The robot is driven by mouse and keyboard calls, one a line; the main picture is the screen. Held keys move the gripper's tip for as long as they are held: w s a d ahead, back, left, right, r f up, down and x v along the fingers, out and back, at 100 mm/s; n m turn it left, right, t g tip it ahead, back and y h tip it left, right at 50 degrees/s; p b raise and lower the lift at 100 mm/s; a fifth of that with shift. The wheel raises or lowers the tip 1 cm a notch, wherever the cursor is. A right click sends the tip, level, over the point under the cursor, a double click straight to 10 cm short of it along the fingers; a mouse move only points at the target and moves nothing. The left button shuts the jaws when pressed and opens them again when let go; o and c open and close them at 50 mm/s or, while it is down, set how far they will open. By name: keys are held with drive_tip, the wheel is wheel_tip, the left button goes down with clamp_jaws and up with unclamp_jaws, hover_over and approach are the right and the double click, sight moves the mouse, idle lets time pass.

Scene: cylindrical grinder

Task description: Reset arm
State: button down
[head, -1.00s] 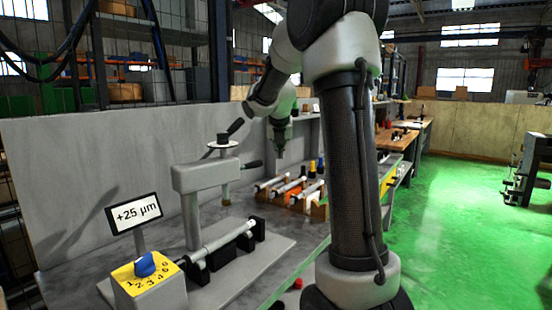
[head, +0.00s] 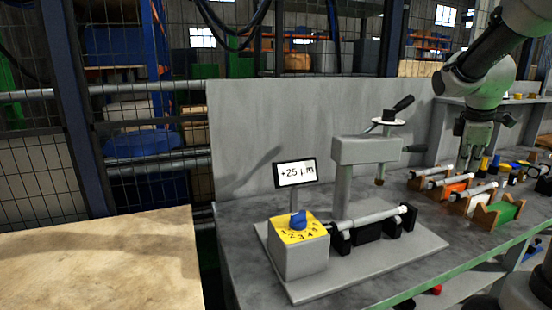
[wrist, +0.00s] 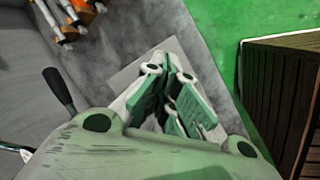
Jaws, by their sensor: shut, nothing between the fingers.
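My gripper (head: 474,160) hangs at the end of my arm at the right of the head view, above the far part of the grey bench (head: 455,246). It points down, right of the grinder. In the wrist view its green fingers (wrist: 176,105) are together, with nothing between them. The grinder's grey column and head (head: 365,150) stand on a base plate, with a shaft (head: 370,219) lying across black supports. A blue knob (head: 298,219) sits on a yellow numbered dial.
Wooden racks with shafts (head: 487,193) stand on the bench at the right, close to my gripper. A pale wooden tabletop (head: 100,262) fills the lower left. A wire fence (head: 45,150) is behind it. The wrist view shows green floor (wrist: 225,25) and a dark slatted box (wrist: 285,90).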

drive_tip(key=s+a+m+y, duration=0.1)
drive_tip(key=s+a+m, duration=0.3)
drive_tip(key=s, duration=0.3)
drive_tip(key=s+a+m+y, duration=0.1)
drive_tip(key=s+a+m, duration=0.3)
drive_tip(key=s, duration=0.4)
drive_tip(key=s+a+m+t, duration=0.1)
drive_tip(key=s+a+m, duration=0.2)
drive_tip(key=s+a, duration=0.3)
drive_tip(key=shift+s+a+f+m+y, duration=0.15)
drive_tip(key=shift+s+a+m+y, duration=0.2)
drive_tip(key=shift+s, duration=0.65)
